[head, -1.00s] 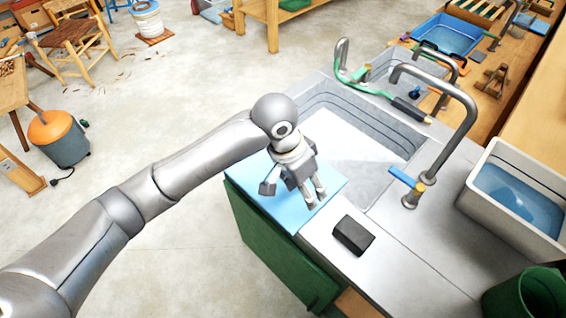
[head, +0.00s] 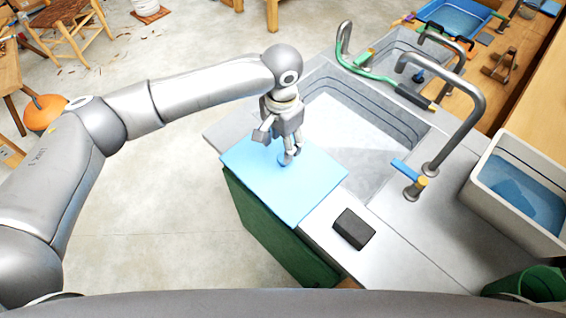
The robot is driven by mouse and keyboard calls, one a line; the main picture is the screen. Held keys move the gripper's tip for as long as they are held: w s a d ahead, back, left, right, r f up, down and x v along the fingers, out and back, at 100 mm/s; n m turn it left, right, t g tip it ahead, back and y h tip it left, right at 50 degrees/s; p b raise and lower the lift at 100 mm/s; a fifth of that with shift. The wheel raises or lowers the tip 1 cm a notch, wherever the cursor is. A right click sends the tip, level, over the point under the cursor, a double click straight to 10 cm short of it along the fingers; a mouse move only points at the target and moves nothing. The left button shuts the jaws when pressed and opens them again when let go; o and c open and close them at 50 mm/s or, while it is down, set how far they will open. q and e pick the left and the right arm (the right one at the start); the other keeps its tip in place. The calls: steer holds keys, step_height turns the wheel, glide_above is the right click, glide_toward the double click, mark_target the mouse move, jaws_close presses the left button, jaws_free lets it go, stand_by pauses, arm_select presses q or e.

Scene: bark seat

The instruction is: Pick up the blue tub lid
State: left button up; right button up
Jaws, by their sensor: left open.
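The blue tub lid (head: 290,195) is a flat, light blue rectangle lying on the near left end of the sink counter, above a green cabinet side. My left gripper (head: 286,160) points down over the far part of the lid, near its back edge. Its jaws are open with nothing seen between them. I cannot tell whether the fingertips touch the lid. The gripper hides a small part of the lid's far side. My right gripper is not in view.
A dark block (head: 353,229) lies on the counter right of the lid. The sink basin (head: 345,140) is behind, with a tall curved faucet (head: 470,100). A white tub (head: 520,190) and a green bucket (head: 540,283) stand at the right. Open floor lies left.

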arm_select(q)
steer(key=f, duration=0.2)
steer(key=s+f+p, duration=0.1)
steer(key=f, duration=0.1)
steer(key=shift+d+f+p, duration=0.15)
steer(key=shift+p, duration=0.15)
steer(key=shift+f, duration=0.45)
jaws_close()
